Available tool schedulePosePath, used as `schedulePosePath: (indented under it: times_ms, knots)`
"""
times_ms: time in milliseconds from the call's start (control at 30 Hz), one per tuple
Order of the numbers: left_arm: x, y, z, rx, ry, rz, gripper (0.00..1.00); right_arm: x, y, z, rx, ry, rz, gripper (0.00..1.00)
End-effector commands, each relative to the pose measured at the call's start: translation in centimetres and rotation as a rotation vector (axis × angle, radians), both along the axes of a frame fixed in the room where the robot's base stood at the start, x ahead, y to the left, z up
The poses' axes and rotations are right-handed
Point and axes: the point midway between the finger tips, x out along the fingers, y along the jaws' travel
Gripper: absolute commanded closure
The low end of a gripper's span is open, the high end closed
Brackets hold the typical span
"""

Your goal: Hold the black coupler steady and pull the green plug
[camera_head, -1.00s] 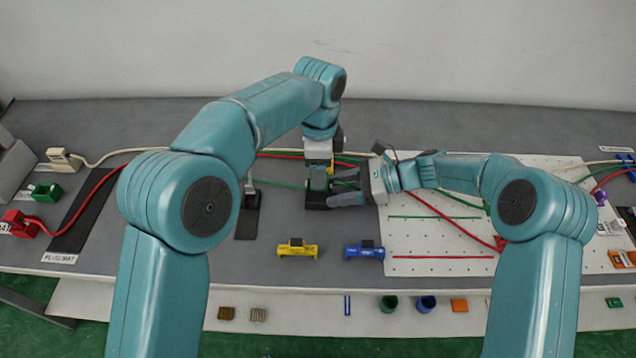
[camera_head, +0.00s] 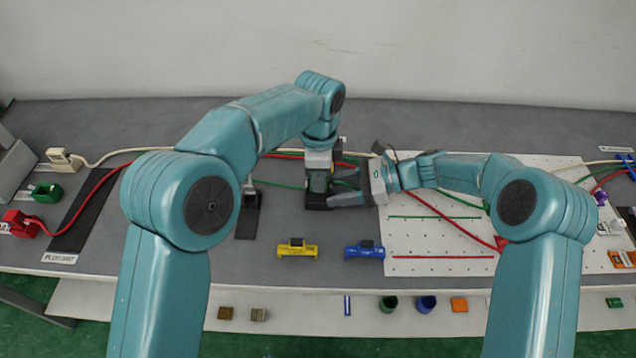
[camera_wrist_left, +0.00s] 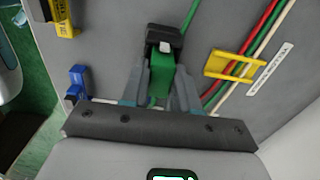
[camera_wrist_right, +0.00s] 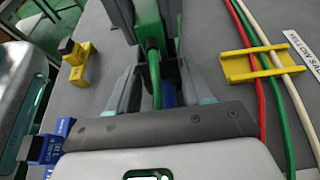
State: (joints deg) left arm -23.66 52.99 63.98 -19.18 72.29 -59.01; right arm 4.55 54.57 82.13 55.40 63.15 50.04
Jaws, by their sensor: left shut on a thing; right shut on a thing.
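The green plug (camera_wrist_left: 160,78) is between the fingers of my left gripper (camera_wrist_left: 166,70), which is shut on it. My left gripper also shows in the head view (camera_head: 319,183), reaching down from above. The black coupler (camera_wrist_left: 163,38) lies just beyond the plug in the left wrist view; it also shows low beside the fingers in the head view (camera_head: 316,202). My right gripper (camera_wrist_right: 161,72) reaches in from the right, shut on the coupler, which is mostly hidden between its fingers. Whether plug and coupler still touch is hard to tell.
A yellow block (camera_head: 297,249) and a blue block (camera_head: 364,250) stand in front. A yellow cable guide (camera_wrist_right: 262,63) holds red, green and white cables behind. A white perforated board (camera_head: 440,235) lies at the right. The grey table between is mostly clear.

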Motion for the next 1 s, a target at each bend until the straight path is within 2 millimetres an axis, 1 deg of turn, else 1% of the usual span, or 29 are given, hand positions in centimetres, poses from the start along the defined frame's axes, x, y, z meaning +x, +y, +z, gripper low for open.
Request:
schedulePosePath:
  times_ms: [1000]
  knots:
    - [0.0, 0.0, 1.2, 0.000, 0.000, -0.001, 1.00, 0.0, 0.0, -0.1, -0.001, 0.000, -0.001, 0.86]
